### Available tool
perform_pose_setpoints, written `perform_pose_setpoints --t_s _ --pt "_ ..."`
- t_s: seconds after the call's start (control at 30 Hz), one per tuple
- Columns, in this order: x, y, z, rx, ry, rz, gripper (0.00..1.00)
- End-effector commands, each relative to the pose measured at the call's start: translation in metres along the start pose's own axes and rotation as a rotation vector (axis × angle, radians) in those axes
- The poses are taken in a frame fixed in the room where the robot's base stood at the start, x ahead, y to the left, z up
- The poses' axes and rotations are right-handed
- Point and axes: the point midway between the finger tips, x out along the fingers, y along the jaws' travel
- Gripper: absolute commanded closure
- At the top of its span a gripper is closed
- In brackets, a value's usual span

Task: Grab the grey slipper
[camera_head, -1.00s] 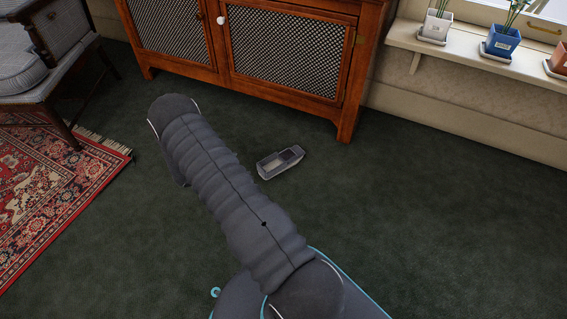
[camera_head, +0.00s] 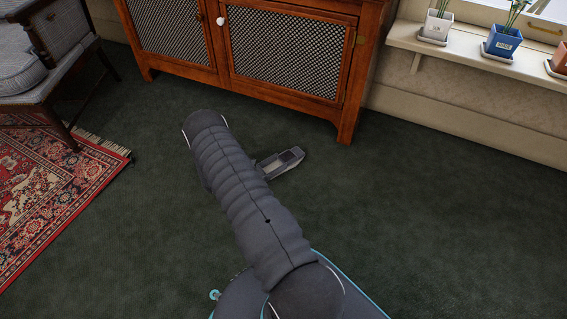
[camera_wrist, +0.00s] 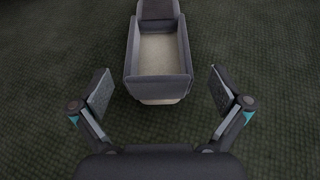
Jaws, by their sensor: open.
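The grey slipper (camera_head: 284,162) lies on the dark green carpet in front of the wooden cabinet, partly hidden behind my arm in the head view. In the wrist view the slipper (camera_wrist: 158,52) is at the top middle, its open heel end with a pale insole facing my gripper and its darker toe part cut off by the top edge. My gripper (camera_wrist: 160,96) is open and empty, its two pads wide apart, one to each side of the slipper's near end.
The wooden cabinet (camera_head: 287,50) with mesh doors stands behind the slipper. A patterned red rug (camera_head: 50,195) and a grey cushioned chair (camera_head: 45,65) are at left. A shelf (camera_head: 475,62) with potted plants is at upper right. The carpet (camera_head: 440,220) at right is clear.

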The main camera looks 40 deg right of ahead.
Motion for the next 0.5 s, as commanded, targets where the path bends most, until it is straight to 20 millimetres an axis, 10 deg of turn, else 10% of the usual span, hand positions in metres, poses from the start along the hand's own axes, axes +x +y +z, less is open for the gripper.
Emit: perform_pose_setpoints --t_s 0.5 --pt "0.051 0.002 0.007 0.001 0.0 -0.001 0.0"
